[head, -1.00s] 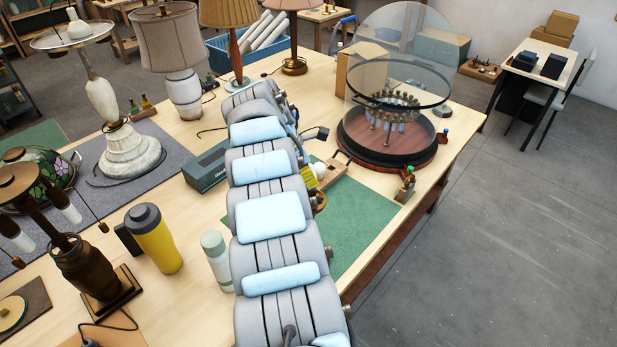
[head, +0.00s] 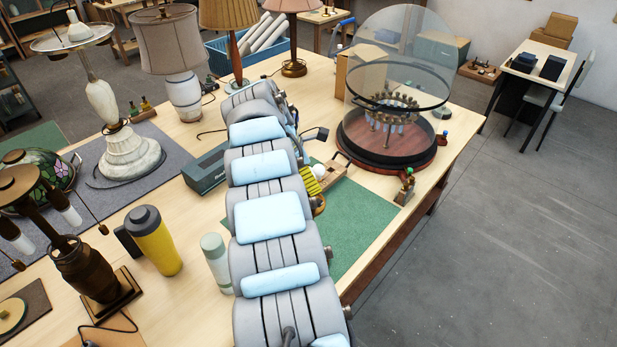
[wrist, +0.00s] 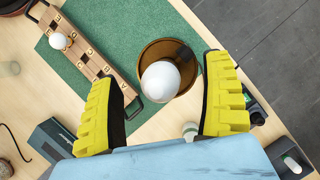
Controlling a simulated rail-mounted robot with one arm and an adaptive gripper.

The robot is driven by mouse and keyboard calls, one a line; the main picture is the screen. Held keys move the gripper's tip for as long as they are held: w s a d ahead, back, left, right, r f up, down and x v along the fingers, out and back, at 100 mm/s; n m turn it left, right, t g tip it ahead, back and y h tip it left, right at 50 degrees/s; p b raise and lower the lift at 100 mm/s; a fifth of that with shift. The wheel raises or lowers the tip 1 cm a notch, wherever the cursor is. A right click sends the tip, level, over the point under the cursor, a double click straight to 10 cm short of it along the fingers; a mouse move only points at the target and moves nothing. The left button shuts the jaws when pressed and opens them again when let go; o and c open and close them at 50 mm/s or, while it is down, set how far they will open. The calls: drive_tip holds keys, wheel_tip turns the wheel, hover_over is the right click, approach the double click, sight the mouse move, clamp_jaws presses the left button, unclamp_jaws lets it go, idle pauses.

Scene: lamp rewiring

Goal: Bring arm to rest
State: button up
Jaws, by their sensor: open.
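My gripper (wrist: 160,110) is open, its two yellow ribbed fingers spread wide with nothing held between them. Beyond the fingertips in the wrist view, a white round bulb (wrist: 160,82) sits in or over a brown round cup (wrist: 150,52) on the green mat (wrist: 200,18). I cannot tell how far below the fingers they are. In the head view my arm runs forward over the workbench (head: 375,235). It hides most of the gripper, and only a yellow finger (head: 311,181) shows at its right side.
A wooden board with letters (wrist: 92,60) carries another white bulb (wrist: 58,41). A glass-domed round stand (head: 385,155) is close to the arm's right. A grey-green box (head: 205,168), a pale bottle (head: 215,262) and a yellow tumbler (head: 155,240) stand to the left.

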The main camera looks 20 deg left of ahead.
wheel_tip(320, 180, up, 5)
drive_tip(key=shift+r+p, duration=0.1)
drive_tip(key=shift+p, duration=1.15)
drive_tip(key=shift+d+n+b, duration=0.1)
drive_tip(key=shift+n+b, duration=0.2)
drive_tip(key=shift+n, duration=0.3)
drive_tip(key=shift+r+n+t+y+p, duration=0.25)
drive_tip(key=shift+n+p, duration=0.25)
drive_tip(key=shift+p, duration=0.55)
drive_tip(key=n+y+p, duration=0.1)
drive_tip(key=n+p, duration=0.1)
drive_tip(key=p, duration=0.2)
drive_tip(key=n+t+p, duration=0.1)
drive_tip(key=n+p, duration=0.1)
drive_tip(key=p, duration=0.3)
drive_tip(key=shift+f+n+y, duration=0.1)
drive_tip(key=shift+n+y, duration=0.2)
drive_tip(key=shift+y, duration=0.05)
drive_tip(key=shift+f+n, duration=0.3)
drive_tip(key=shift+n, duration=0.3)
drive_tip(key=shift+s+f+b, duration=0.1)
drive_tip(key=shift+f+b, duration=1.25)
drive_tip(key=shift+f, duration=1.45)
drive_tip(key=shift+r, duration=0.1)
clamp_jaws()
